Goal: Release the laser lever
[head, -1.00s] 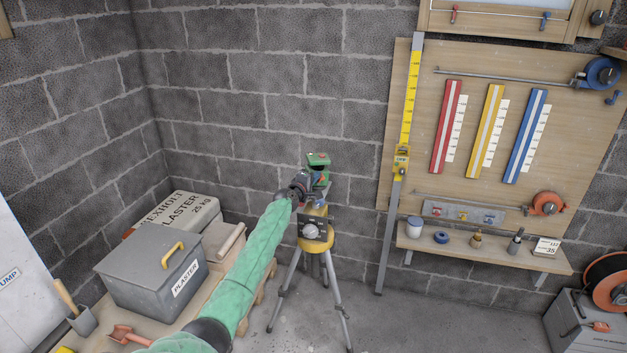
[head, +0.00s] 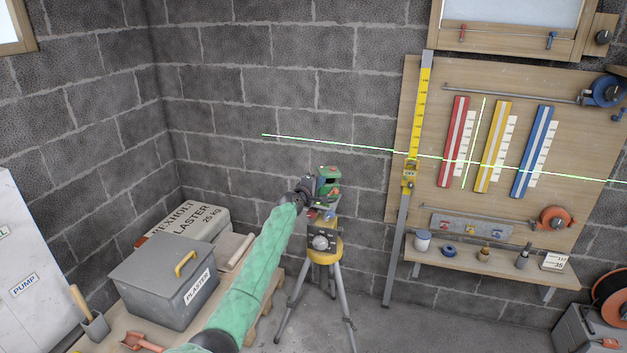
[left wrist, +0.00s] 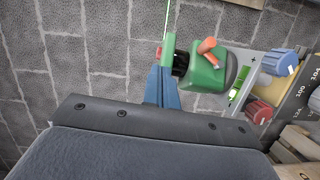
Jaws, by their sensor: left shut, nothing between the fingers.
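The green laser (head: 330,174) sits on top of a yellow tripod (head: 325,246) before the block wall. In the left wrist view the laser's green body (left wrist: 205,76) carries an orange lever (left wrist: 208,48), angled up and to the left. My left gripper (head: 312,192) is at the laser's near left side. In the left wrist view its blue fingers (left wrist: 163,88) are shut with nothing between them, beside the green body and left of the lever, apart from the lever. A bright green laser line (head: 330,143) crosses the wall and the board. My right gripper is not in view.
A wooden board (head: 585,150) with red, yellow and blue strips hangs at the right, above a shelf (head: 500,268). A yellow-scaled staff (head: 421,105) stands at its left edge. A grey plaster box (head: 150,285) is at the lower left.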

